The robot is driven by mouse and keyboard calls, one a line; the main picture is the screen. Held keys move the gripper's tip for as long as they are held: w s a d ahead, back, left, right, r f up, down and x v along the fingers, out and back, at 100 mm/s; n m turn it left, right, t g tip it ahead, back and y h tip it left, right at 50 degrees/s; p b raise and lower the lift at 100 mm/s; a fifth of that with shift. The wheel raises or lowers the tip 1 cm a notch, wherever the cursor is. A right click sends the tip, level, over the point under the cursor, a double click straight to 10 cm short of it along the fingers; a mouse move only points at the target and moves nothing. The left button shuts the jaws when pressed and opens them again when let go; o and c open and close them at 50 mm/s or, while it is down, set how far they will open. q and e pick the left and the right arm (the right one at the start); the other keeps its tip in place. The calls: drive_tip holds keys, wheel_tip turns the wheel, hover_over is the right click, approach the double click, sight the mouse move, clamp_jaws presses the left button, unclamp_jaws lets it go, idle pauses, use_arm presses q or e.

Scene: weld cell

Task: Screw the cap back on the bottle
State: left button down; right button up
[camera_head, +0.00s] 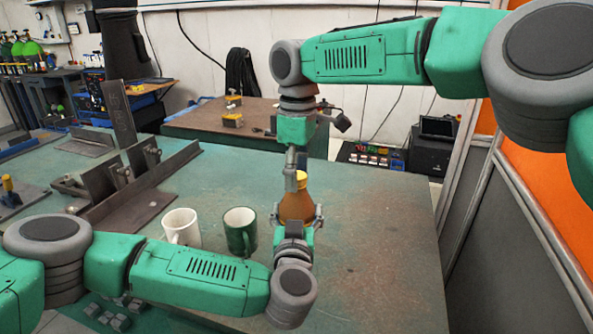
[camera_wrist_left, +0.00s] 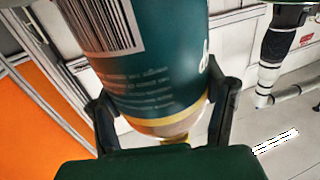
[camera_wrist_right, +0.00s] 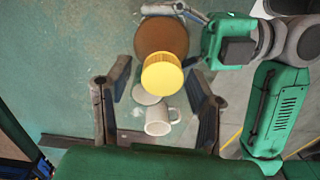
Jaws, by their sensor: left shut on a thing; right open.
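The bottle (camera_head: 296,206) is brown in the head view and stands upright above the green table. In the left wrist view its teal label (camera_wrist_left: 140,50) with a barcode fills the middle. My left gripper (camera_head: 297,218) is shut around the bottle's body, one finger on each side. The yellow cap (camera_head: 301,179) is at the bottle's top; how firmly it sits I cannot tell. In the right wrist view the ribbed cap (camera_wrist_right: 162,76) shows in front of the brown bottle (camera_wrist_right: 162,38). My right gripper (camera_wrist_right: 157,70) is open above, its fingers on either side of the cap, apart from it.
A white mug (camera_head: 181,227) and a green mug (camera_head: 240,231) stand on the table (camera_head: 375,240) left of the bottle. Metal brackets and a steel angle (camera_head: 150,185) lie farther left. The table to the right is clear. An orange panel (camera_head: 540,180) rises at the right edge.

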clamp_jaws()
drive_tip(key=shift+o, duration=0.8)
unclamp_jaws()
drive_tip(key=shift+r, duration=0.1)
drive_tip(key=r, duration=0.9)
drive_tip(key=shift+w+r, duration=0.15)
drive_tip(key=shift+w, duration=0.15)
drive_tip(key=shift+w+r, duration=0.1)
drive_tip(key=shift+r, duration=1.15)
